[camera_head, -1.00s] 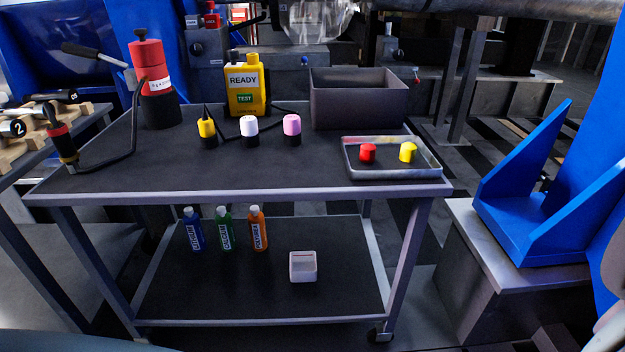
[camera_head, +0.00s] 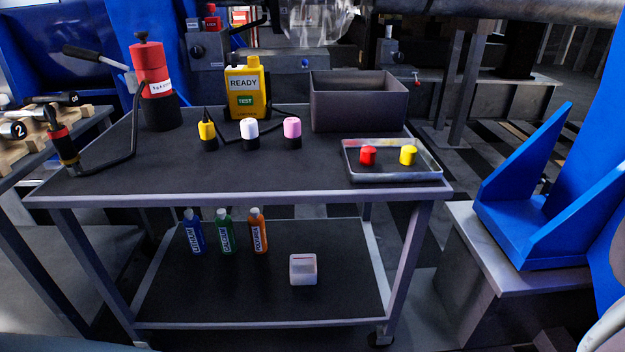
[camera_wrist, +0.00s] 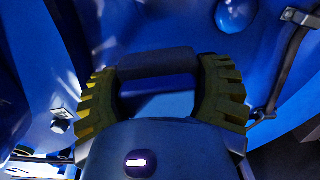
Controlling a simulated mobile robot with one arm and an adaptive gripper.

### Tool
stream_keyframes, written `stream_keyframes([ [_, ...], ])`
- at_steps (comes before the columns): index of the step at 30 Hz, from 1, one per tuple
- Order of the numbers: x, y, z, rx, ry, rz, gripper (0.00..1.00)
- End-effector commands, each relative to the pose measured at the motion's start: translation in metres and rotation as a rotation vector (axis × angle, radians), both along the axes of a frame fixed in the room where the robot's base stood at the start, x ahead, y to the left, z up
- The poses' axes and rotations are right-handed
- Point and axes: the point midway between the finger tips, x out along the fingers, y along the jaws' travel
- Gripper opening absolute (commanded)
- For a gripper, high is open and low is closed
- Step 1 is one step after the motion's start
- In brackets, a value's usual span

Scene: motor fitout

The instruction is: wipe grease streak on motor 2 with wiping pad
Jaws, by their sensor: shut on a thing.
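In the wrist view my gripper (camera_wrist: 158,85) has two ribbed, dark yellowish fingers. They are shut on a dark, rounded block (camera_wrist: 155,62) that spans between the fingertips; it looks like the wiping pad. Large blue surfaces lie behind and around it, and I cannot tell whether the block touches them. No grease streak is discernible. In the head view a round black tag marked 2 (camera_head: 16,129) shows at the far left, by wooden blocks; I cannot tell whether it belongs to motor 2. My gripper is not in the head view.
A dark cart (camera_head: 230,175) holds a yellow READY tester (camera_head: 246,92), a grey bin (camera_head: 358,102) and a metal tray (camera_head: 395,177) with red and yellow caps. Its lower shelf holds bottles and a white box (camera_head: 303,270). A blue bracket (camera_head: 540,215) stands right. In the wrist view a dark strap (camera_wrist: 288,70) runs at right.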

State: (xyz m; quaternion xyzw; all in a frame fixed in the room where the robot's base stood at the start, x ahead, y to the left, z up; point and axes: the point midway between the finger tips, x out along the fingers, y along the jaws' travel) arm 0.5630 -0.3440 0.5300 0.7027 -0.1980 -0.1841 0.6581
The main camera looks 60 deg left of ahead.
Motion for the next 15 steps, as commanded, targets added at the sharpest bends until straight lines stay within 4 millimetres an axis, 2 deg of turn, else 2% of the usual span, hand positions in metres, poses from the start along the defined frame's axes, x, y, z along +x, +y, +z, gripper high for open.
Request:
stream_keyframes([
  [4,-0.0084,0.004,-0.0007,0.002,0.001,-0.004,0.35],
  [15,-0.0098,0.0051,-0.0002,0.001,0.001,-0.003,0.35],
])
